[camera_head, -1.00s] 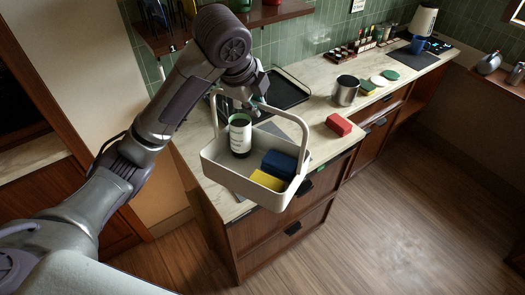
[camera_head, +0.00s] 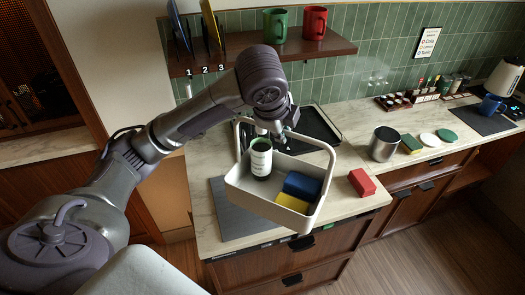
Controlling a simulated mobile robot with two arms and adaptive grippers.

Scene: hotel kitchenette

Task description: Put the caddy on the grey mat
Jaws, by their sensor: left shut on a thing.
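The caddy (camera_head: 258,208) is a cream open box with a tall arched handle. It holds a bottle (camera_head: 261,160) with a white label and dark green ends, a blue block (camera_head: 301,186) and a yellow block (camera_head: 292,203). My left gripper (camera_head: 277,138) is at the top of the caddy, shut on its handle; the fingertips are partly hidden. The grey mat (camera_head: 230,222) lies on the counter, below and behind the caddy, which hides much of it. The caddy appears held above the counter, roughly level. My right gripper is not in view.
A red block (camera_head: 361,183) and a metal canister (camera_head: 384,143) stand right of the caddy. A black tray (camera_head: 318,125) lies behind it. A shelf (camera_head: 338,47) with a green mug (camera_head: 274,25) and a red mug (camera_head: 315,22) hangs above. A blue mug (camera_head: 490,104) is far right.

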